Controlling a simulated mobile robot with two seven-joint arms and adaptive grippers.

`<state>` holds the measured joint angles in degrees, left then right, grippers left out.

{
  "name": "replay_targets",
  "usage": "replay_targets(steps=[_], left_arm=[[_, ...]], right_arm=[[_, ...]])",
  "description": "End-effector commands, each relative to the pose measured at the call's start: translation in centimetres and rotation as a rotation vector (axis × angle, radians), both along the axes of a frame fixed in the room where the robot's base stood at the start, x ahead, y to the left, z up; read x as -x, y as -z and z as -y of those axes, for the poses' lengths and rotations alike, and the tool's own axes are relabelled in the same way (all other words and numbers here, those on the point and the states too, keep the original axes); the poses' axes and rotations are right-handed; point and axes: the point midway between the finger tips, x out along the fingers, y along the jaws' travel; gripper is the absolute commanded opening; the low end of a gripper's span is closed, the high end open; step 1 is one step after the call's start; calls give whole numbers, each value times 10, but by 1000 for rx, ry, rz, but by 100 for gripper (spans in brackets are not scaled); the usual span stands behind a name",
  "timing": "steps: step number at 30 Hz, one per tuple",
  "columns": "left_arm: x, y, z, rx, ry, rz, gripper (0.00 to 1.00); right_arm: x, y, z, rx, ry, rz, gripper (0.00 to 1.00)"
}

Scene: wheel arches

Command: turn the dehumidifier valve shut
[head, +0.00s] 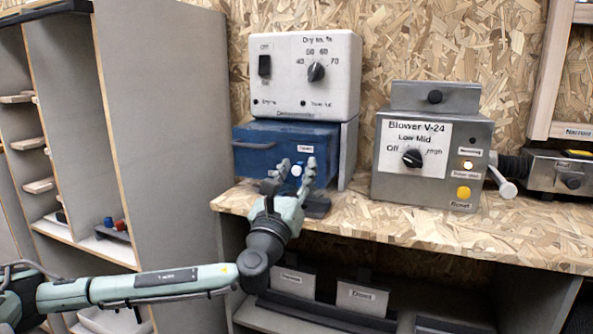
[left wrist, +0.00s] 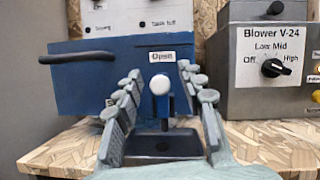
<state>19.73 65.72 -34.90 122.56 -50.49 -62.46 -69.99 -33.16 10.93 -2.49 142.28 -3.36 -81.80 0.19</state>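The dehumidifier (head: 290,88) is a white box with a rocker switch and a dial, above a blue tank (head: 262,137). On the tank's front is the valve, a white ball knob (left wrist: 159,86) on a dark stem. The knob sits under a label reading "Open" (left wrist: 162,57); another label, beginning with S, is mostly hidden by the left finger. In the head view the white knob (head: 297,170) shows between the fingers. My left gripper (left wrist: 160,98) is open, its fingers on either side of the knob, apart from it. My right gripper is out of view.
A grey Blower V-24 box (head: 435,190) with a dial and yellow button stands right of the dehumidifier on the chipboard bench (head: 400,226). A dark tray (left wrist: 162,146) lies below the knob. A tall grey shelf panel (head: 170,120) stands to the left.

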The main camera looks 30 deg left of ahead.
Motion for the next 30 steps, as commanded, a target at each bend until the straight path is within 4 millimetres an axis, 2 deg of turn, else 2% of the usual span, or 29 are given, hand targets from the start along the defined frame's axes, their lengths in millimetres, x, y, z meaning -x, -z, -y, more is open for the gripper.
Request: replay_targets(steps=[1,9,20,30], left_arm=[[0,0,0,0,0,0,34],[0,0,0,0,0,0,1],[1,0,-1,24,0,6,0],[2,2,-7,217,0,52,0]], right_arm=[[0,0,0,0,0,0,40],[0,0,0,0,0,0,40],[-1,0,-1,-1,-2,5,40],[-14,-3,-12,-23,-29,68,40]])
